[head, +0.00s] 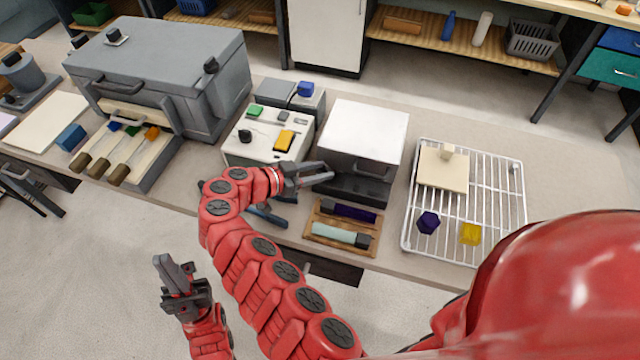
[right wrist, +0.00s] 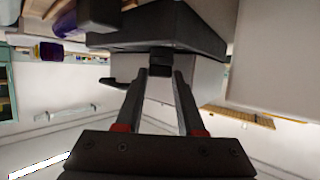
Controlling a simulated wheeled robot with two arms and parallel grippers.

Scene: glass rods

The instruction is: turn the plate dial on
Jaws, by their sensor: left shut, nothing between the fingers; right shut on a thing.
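A black plate base (head: 357,186) stands on the counter with a white-topped grey box (head: 366,127) above it. My right gripper (head: 327,172) reaches to the front left of this base. In the right wrist view, the two fingers are closed around a small black dial (right wrist: 160,66) that sticks out of the dark base (right wrist: 150,38). The dial is hidden in the head view, and its turned position cannot be read. My left gripper (head: 172,268) is shut and empty, in front of the counter above the floor.
A wooden tray (head: 312,240) with two rods lies close to the right of my right arm. A wire rack (head: 493,190) with small blocks stands further right. A control box (head: 238,152) and a large grey kiln (head: 165,65) stand left.

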